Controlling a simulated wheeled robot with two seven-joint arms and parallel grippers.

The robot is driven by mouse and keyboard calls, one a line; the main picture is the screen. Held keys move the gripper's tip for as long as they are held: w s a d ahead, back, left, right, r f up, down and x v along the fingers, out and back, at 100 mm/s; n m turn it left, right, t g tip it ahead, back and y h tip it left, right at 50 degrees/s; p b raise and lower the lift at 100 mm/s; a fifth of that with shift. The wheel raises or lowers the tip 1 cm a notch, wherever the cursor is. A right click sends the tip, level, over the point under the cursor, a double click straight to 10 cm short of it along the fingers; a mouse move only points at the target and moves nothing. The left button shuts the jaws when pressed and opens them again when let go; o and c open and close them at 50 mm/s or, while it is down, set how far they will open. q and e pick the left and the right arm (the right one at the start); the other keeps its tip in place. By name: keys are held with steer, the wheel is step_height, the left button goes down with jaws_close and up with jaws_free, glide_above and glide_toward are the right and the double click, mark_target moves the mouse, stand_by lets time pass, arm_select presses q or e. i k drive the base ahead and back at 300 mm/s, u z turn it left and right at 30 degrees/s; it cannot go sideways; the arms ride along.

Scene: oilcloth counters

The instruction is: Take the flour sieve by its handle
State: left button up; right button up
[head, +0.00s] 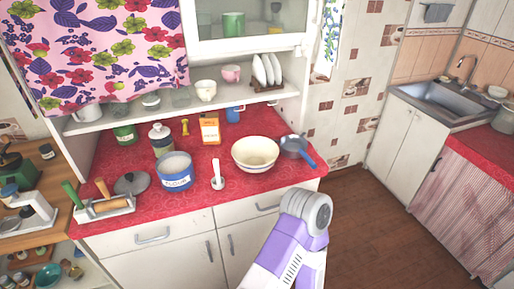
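A round grey-blue utensil with a blue handle (294,148) rests at the right end of the red counter (128,215), just right of a cream bowl (255,154). It best fits the flour sieve, but I cannot tell a mesh from a solid pan at this size. Its handle points toward the front right corner of the counter. One of my arms, purple and white with a grey rounded joint, rises from the bottom in front of the cabinet, below the utensil. No fingers of either gripper show.
A shelf (130,118) overhangs the back. Open floor (375,225) lies to the right.

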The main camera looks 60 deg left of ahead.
mark_target(291, 146)
steer(key=u, duration=0.9)
steer(key=k, duration=0.4)
steer(key=u, duration=0.5)
steer(key=i, duration=0.55)
steer(key=z, duration=1.65)
steer(key=i, duration=1.5)
steer(key=u, duration=3.2)
